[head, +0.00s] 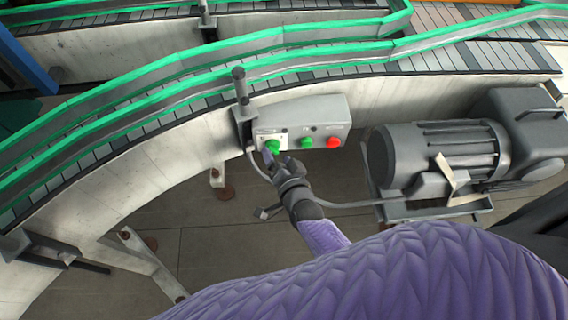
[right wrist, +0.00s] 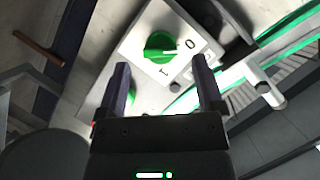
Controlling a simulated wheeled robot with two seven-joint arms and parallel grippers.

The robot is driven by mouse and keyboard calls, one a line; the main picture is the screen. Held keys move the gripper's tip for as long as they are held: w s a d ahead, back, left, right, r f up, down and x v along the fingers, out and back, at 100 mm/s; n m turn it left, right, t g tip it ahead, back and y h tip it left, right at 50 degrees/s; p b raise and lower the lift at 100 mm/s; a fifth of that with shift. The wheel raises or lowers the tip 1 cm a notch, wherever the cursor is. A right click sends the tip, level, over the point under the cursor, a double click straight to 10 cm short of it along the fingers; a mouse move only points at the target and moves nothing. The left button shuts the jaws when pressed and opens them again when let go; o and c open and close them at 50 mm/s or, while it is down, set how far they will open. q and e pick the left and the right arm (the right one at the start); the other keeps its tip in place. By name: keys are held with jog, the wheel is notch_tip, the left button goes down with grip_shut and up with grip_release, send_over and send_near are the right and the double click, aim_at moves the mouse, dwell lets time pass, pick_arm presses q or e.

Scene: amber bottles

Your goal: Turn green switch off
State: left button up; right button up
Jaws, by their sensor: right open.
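The green rotary switch (head: 272,146) is on a white plate at the left end of a grey control box (head: 305,108). In the right wrist view the green switch (right wrist: 158,44) has a light mark across its knob, and the plate carries a 0 and a 1. I cannot tell exactly which label the mark points to. My right gripper (head: 275,160) is open in front of the switch. In the right wrist view the fingers of my right gripper (right wrist: 161,66) are spread with nothing between them, and the knob shows just beyond their tips. My left gripper is out of view.
A green button (head: 307,143) and a red button (head: 333,141) sit to the right on the same box. A conveyor (head: 300,72) with green rails curves above it. A grey motor (head: 440,155) stands to the right, and a cable runs below the box.

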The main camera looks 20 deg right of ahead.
jog(key=p+v, duration=0.1)
jog(key=v, duration=0.6)
jog(key=shift+p, duration=0.35)
jog(key=shift+s+r, duration=0.1)
